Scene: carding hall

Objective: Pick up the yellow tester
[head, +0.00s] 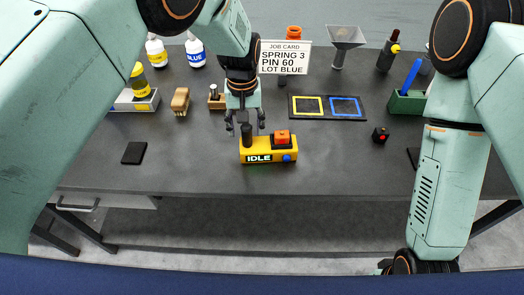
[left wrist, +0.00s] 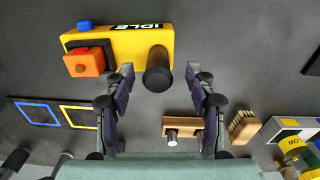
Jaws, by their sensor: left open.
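The yellow tester (head: 256,143) stands on the dark bench and shows IDLE on its front. It carries an orange block (head: 282,138), a blue button and a black upright post (head: 247,134) at its left end. The tester also shows in the left wrist view (left wrist: 134,43). My left gripper (head: 244,127) is open and points down at the post end. In the left wrist view the post (left wrist: 158,70) appears between the spread fingertips (left wrist: 160,75), with gaps on both sides. I cannot tell whether the fingertips reach down around it. My right arm hangs at right; its gripper is out of sight.
Behind stand a job card (head: 285,58), a mat with yellow and blue squares (head: 327,107), a funnel (head: 345,42) and bottles. A wooden block (head: 216,101) and brush (head: 180,100) lie left. A black pad (head: 134,153) and red-button box (head: 380,135) flank the tester.

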